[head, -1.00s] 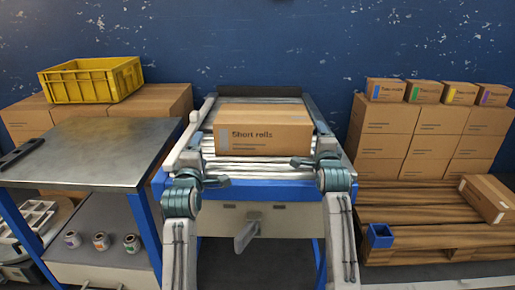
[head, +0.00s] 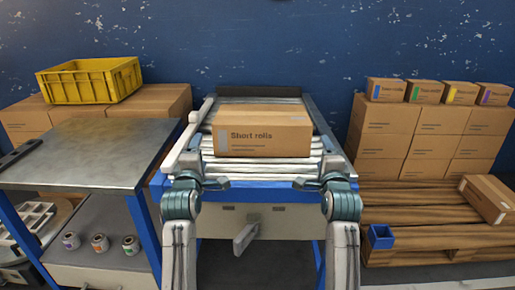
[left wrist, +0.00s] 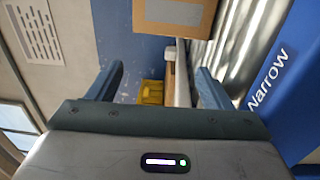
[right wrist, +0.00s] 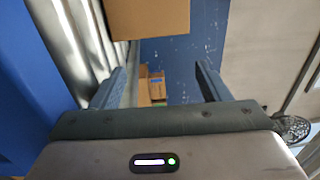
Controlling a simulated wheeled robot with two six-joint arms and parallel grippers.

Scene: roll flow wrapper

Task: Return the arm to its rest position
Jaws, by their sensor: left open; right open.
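My left gripper (head: 216,184) is open and empty in front of the roller conveyor, near its left front side. In the left wrist view its two fingers (left wrist: 158,88) stand wide apart with nothing between them. My right gripper (head: 308,184) is open and empty near the conveyor's right front side. Its spread fingers also show in the right wrist view (right wrist: 163,85). A cardboard box marked "Short rolls" (head: 262,136) sits on the rollers beyond both grippers, apart from them.
The conveyor (head: 270,168) has a blue front edge. A metal-topped table (head: 90,152) stands at the left, with several small rolls on its lower shelf (head: 75,272). A yellow crate (head: 88,82) rests on boxes behind. At the right are stacked boxes (head: 388,122) and a wooden pallet (head: 410,212).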

